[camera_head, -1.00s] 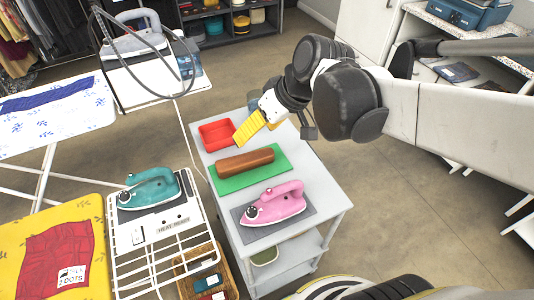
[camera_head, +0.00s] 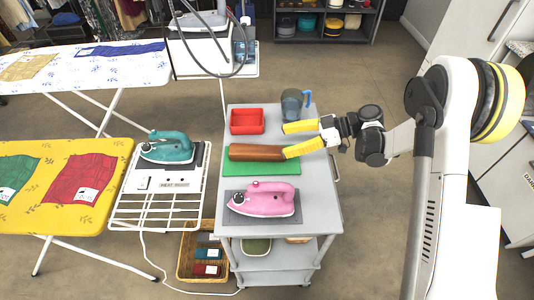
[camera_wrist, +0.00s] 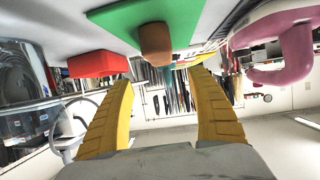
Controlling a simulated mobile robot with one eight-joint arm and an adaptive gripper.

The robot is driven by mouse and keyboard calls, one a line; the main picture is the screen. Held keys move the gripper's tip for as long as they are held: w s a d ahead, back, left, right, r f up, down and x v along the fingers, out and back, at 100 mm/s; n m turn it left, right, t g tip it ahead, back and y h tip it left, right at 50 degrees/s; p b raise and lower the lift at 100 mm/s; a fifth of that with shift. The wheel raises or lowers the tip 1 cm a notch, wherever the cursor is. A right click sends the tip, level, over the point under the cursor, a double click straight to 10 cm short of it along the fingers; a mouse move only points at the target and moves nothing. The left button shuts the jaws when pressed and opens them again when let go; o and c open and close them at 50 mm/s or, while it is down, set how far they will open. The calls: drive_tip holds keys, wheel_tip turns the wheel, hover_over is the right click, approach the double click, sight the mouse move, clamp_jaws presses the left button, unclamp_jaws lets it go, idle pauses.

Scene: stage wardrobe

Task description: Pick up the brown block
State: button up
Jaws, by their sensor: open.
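The brown block (camera_head: 256,152) is long and rounded and lies on a green mat (camera_head: 232,169) on the grey cart. My gripper (camera_head: 284,142) is open and empty at the right end of the block. One yellow finger appears over the block's right end in the head view; the other lies farther back. In the wrist view, the picture is upside down and the block (camera_wrist: 155,42) shows end-on, sideways between the two fingertips (camera_wrist: 162,78) and off toward the cart top. Whether a finger touches it I cannot tell.
A red tray (camera_head: 247,130) and a blue-grey mug (camera_head: 292,105) stand behind the block on the cart (camera_head: 226,215). A pink iron (camera_head: 262,200) rests on a dark mat in front. A teal iron (camera_head: 168,148) sits on a white rack to the left.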

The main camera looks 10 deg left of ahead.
sight(261, 149)
drive_tip(key=b+x, duration=0.1)
drive_tip(key=x, duration=0.4)
drive_tip(key=shift+a+f, duration=0.1)
drive_tip(key=shift+f, duration=0.05)
drive_tip(key=b+x, duration=0.1)
drive_tip(key=x, duration=0.1)
drive_tip(key=b+x, duration=0.2)
drive_tip(key=x, duration=0.1)
drive_tip(key=shift+s+f, duration=0.2)
drive_tip(key=shift+f, duration=0.15)
drive_tip(key=shift+c, duration=0.4)
clamp_jaws()
